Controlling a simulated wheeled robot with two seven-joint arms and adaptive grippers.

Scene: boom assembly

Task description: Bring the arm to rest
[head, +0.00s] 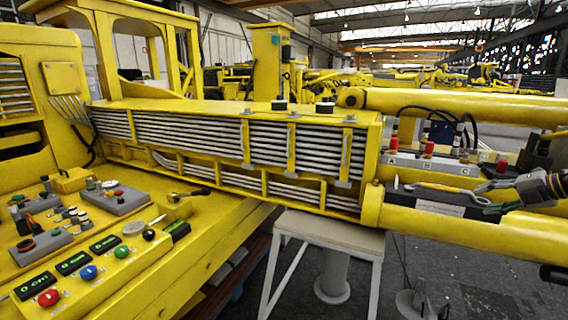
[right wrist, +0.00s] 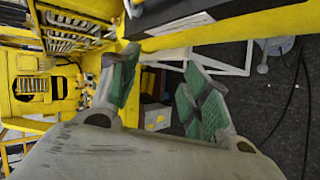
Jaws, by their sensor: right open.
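My right gripper (head: 488,198) comes in from the right edge of the head view, in front of the lower yellow boom tube (head: 480,232). Its grey fingers with green pads are apart, and nothing shows between them. In the right wrist view the open gripper (right wrist: 160,68) shows its two fingers well spread, with floor and a white stand's legs beyond. Whether it touches the tube or a fitting cannot be told. My left gripper is not in view.
Red-capped fittings (head: 428,149) stand on the boom behind my right gripper. The yellow boom housing (head: 220,115) fills the middle, over a grey stand (head: 330,235). A control panel with buttons (head: 88,272) is at lower left. Open floor (head: 480,285) lies at lower right.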

